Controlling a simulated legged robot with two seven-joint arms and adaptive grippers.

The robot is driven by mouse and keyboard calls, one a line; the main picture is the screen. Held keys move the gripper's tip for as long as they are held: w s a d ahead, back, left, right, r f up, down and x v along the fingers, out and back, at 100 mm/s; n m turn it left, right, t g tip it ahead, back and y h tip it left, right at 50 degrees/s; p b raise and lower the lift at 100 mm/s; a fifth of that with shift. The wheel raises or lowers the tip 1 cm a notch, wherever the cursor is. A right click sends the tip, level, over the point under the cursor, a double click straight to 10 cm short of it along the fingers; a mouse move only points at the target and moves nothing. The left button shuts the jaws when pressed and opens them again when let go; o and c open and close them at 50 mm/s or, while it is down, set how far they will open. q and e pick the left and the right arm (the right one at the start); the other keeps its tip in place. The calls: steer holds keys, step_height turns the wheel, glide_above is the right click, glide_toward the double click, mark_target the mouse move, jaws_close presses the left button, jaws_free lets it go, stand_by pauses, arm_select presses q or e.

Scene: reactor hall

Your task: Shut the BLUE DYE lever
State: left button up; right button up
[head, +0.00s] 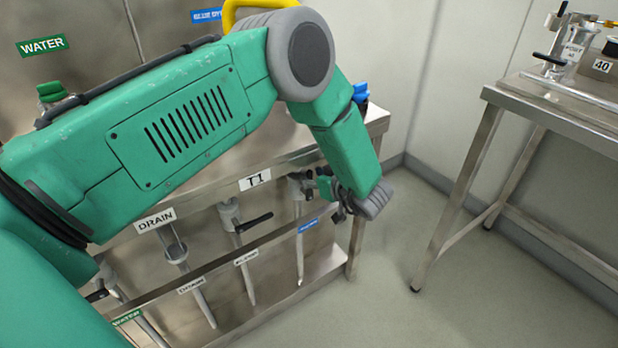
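The blue-labelled valve (297,187) is the rightmost one under the steel bench, with a pipe running down from it. A small blue label (308,225) on the lower rail marks this line; its text is too small to read surely. The lever's handle is not clearly visible. My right gripper is out of view.
A second steel table (548,110) stands right. The floor (385,290) between is clear.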

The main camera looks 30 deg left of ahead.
arm_select(q)
steer(key=shift+x, duration=0.95)
steer(key=shift+w+d, duration=0.15)
steer(key=shift+d, duration=0.05)
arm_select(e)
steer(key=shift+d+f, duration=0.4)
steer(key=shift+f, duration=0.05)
arm_select(q)
steer(key=shift+a, duration=0.25)
jaws_close()
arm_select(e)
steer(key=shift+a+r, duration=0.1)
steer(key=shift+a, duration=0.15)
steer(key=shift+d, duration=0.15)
